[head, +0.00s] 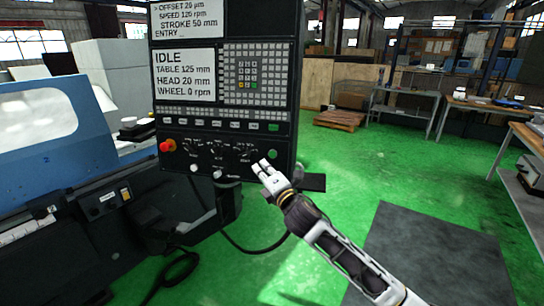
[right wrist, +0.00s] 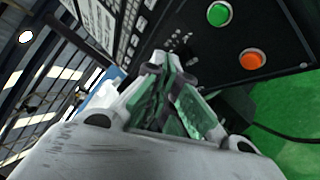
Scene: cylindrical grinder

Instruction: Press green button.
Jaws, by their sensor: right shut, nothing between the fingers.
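The green button (head: 272,154) is a small round button near the lower right corner of the dark control panel (head: 232,184). In the right wrist view the green button (right wrist: 219,14) shows at the top, right of the fingers. My right gripper (head: 264,165) is shut and empty, its fingertips just below and left of the green button in the head view. The right gripper (right wrist: 167,65) also shows in the wrist view, where its tips and the green button appear apart. I cannot tell its exact distance from the panel. My left gripper is not in view.
An orange button (right wrist: 252,59) sits close to the green one. A red stop knob (head: 167,145) is at the panel's left. The screen (head: 184,75) reads IDLE. The blue grinder (head: 50,140) stands at left. Green floor is open at right, with a dark mat (head: 437,250).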

